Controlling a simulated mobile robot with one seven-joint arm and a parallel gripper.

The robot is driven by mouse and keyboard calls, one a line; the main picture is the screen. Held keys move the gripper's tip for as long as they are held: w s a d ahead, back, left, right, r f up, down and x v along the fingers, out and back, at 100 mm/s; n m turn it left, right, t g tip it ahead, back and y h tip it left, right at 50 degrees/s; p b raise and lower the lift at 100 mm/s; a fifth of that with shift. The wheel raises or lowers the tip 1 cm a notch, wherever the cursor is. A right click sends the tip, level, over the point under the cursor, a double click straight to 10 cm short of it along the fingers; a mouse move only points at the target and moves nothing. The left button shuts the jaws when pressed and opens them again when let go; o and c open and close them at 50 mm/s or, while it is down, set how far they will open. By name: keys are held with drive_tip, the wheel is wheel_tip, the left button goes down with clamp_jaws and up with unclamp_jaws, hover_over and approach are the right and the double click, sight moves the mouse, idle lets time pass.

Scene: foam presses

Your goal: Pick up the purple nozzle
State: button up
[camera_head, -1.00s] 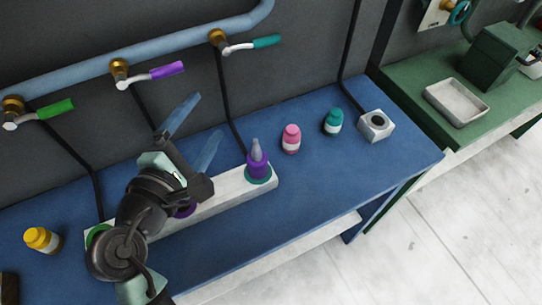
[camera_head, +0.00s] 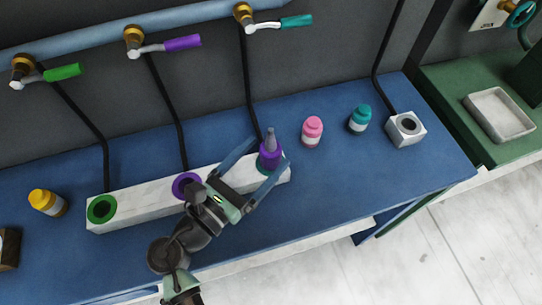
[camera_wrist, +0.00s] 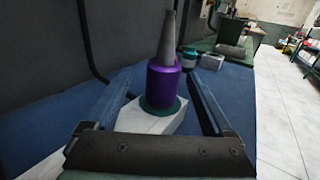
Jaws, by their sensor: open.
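The purple nozzle (camera_head: 269,154) has a purple base and a grey tapered tip. It stands upright in the teal-ringed socket at the right end of the white block (camera_head: 137,203). My gripper (camera_head: 262,160) is open, with its two blue fingers on either side of the nozzle. In the wrist view the purple nozzle (camera_wrist: 163,85) stands ahead between the spread fingers (camera_wrist: 160,100), apart from both. The teal ring (camera_wrist: 160,106) shows around its foot.
The block also has a green-ringed socket (camera_head: 102,209) and a purple-ringed socket (camera_head: 186,186). A pink bottle (camera_head: 312,132), a teal bottle (camera_head: 359,119) and a small white block with a hole (camera_head: 405,130) stand to the right. A yellow bottle (camera_head: 47,202) stands left. Lever valves hang above.

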drive_tip(key=x, duration=0.5)
drive_tip(key=shift+d, duration=0.3)
clamp_jaws()
